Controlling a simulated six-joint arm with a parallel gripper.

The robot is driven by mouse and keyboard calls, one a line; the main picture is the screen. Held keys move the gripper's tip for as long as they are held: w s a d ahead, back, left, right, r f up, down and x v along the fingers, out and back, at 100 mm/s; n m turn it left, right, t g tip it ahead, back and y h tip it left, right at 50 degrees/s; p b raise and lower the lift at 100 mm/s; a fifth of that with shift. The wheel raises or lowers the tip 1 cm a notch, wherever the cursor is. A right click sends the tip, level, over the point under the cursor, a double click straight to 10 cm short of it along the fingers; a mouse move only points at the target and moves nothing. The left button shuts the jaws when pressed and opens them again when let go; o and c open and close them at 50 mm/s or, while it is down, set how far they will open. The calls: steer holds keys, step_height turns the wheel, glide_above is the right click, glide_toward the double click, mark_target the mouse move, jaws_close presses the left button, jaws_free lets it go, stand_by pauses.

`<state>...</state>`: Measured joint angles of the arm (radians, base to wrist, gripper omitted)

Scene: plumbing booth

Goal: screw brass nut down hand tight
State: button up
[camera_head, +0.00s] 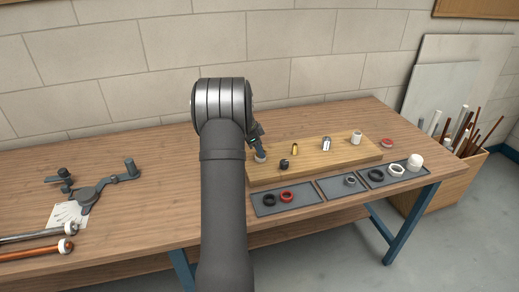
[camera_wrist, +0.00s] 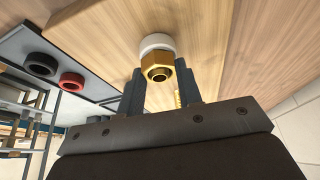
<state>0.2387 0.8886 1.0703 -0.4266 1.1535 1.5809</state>
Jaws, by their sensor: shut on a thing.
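The brass nut (camera_wrist: 156,64) shows in the wrist view, a gold hex ring around a dark-centred opening. It sits against a white round fitting (camera_wrist: 155,43) at the edge of the light wooden board. My gripper (camera_wrist: 160,84) has its two dark fingers on either side of the nut and is shut on it. In the head view my gripper (camera_head: 257,143) is at the board's left end, small and partly hidden by my arm; the nut cannot be made out there.
The wooden board (camera_head: 340,164) carries a black fitting (camera_head: 284,164), a brass piece (camera_head: 295,149), a metal fitting (camera_head: 326,144) and a white fitting (camera_head: 356,137). Grey trays (camera_head: 328,190) with rings lie in front. A bending tool (camera_head: 92,189) and pipes lie left. Bare tabletop lies between.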

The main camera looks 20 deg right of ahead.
steer(key=shift+m+g, duration=0.4)
steer(key=shift+m, duration=0.6)
steer(key=o, duration=1.9)
steer(key=shift+c, duration=0.2)
steer(key=shift+r, duration=2.45)
